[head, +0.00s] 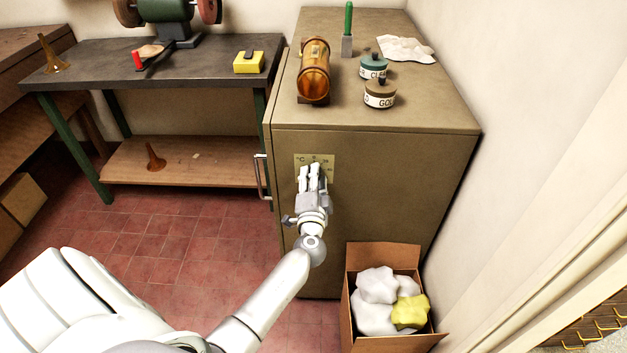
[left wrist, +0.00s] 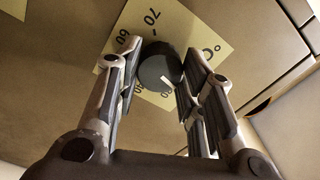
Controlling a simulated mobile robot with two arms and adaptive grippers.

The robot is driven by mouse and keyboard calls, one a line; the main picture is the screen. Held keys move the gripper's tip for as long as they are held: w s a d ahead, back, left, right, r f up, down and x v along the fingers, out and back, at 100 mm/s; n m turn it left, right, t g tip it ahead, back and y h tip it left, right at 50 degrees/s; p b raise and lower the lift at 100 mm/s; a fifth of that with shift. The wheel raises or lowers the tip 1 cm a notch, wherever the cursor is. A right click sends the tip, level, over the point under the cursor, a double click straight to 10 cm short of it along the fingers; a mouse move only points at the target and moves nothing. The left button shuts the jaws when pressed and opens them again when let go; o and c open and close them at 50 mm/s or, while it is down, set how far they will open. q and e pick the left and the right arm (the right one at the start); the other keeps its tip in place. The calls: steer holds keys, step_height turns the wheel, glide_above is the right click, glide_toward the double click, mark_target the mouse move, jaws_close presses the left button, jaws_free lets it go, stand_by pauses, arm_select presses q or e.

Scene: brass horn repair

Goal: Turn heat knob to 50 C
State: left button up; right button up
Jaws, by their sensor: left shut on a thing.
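The heat knob (left wrist: 160,64) is a dark round knob with a white mark on its face. It sits on a pale yellow dial plate (left wrist: 205,42) with printed numbers, including 60 and 70, and a °C sign. The plate (head: 301,159) also shows on the front of the olive-brown cabinet (head: 380,185) in the head view. My left gripper (head: 313,167) is at the plate, its fingers hiding the knob in the head view. In the left wrist view the fingers are on both sides of the knob, shut on it. Some numbers are partly hidden, so the setting is unclear. My right gripper is out of view.
The cabinet has a metal handle (head: 262,177) left of the plate. On its top stand an amber cylinder (head: 314,70), two labelled jars, a green-handled tool and a cloth. A cardboard box (head: 358,318) with rags stands on the floor at the front right. A dark workbench (head: 150,75) is behind left.

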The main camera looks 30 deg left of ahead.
arm_select(q)
steer(key=shift+s+f+m+p, duration=0.1)
steer(key=shift+m+p, duration=1.4)
steer(key=shift+m, duration=4.65)
steer(key=shift+f+m+p, duration=0.1)
steer(key=shift+m+p, duration=1.4)
steer(key=shift+m, duration=4.65)
